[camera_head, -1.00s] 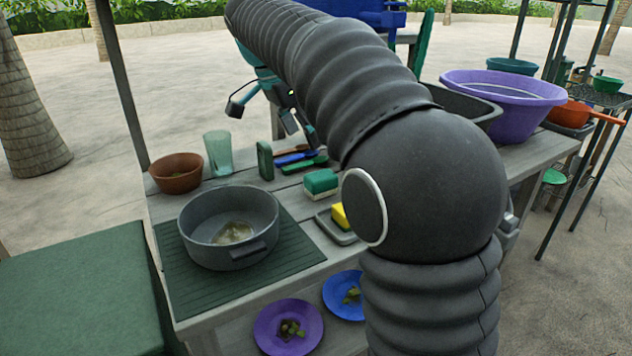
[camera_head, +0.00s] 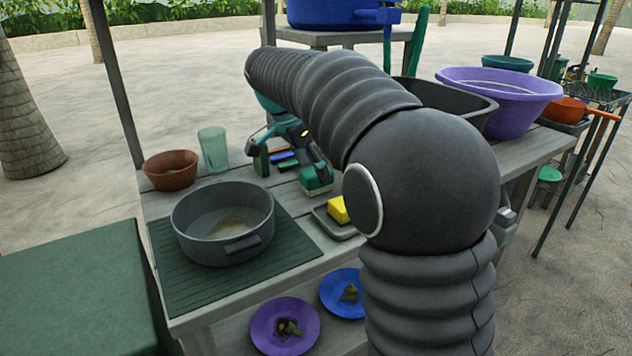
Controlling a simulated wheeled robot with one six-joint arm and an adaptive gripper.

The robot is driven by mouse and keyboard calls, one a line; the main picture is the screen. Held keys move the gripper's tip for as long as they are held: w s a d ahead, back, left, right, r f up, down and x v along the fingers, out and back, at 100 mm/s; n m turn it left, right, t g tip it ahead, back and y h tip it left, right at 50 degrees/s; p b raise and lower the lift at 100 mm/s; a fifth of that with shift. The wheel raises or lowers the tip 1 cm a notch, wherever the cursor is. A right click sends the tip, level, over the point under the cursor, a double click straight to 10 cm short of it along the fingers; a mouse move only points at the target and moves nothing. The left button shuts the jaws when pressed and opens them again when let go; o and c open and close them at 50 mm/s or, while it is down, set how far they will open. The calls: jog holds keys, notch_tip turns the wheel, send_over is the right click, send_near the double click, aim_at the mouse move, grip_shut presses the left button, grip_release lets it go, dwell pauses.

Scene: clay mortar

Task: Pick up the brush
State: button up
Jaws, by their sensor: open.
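A block with a green top and a pale underside, which looks like the brush (camera_head: 316,187), lies on the grey wooden counter (camera_head: 236,163) right of the pot. My gripper (camera_head: 285,156) is low over the counter just behind it. The jaws are spread and appear empty. One finger is at the left by a dark green upright block (camera_head: 262,162). The other finger comes down close behind the brush and overlaps its top edge in view. I cannot tell whether they touch. My arm hides part of the counter.
A grey pot (camera_head: 222,250) stands on a dark green ribbed mat (camera_head: 180,287). A brown bowl (camera_head: 171,178) and a clear greenish cup (camera_head: 213,150) stand at the back left. Coloured-handled utensils (camera_head: 284,159) lie under the gripper. A yellow sponge (camera_head: 338,209) sits in a tray.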

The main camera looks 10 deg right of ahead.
jog(key=x, duration=0.3)
jog(key=shift+f, duration=0.1)
jog(key=c, duration=1.2)
notch_tip(320, 180, up, 10)
jog(key=shift+r+p, duration=0.1)
jog(key=shift+p, duration=0.5)
jog(key=shift+c, duration=0.2)
jog(key=o, duration=0.6)
jog(key=shift+c, duration=0.2)
jog(key=c, duration=0.4)
jog(key=shift+s, duration=0.1)
jog(key=shift+c, duration=0.2)
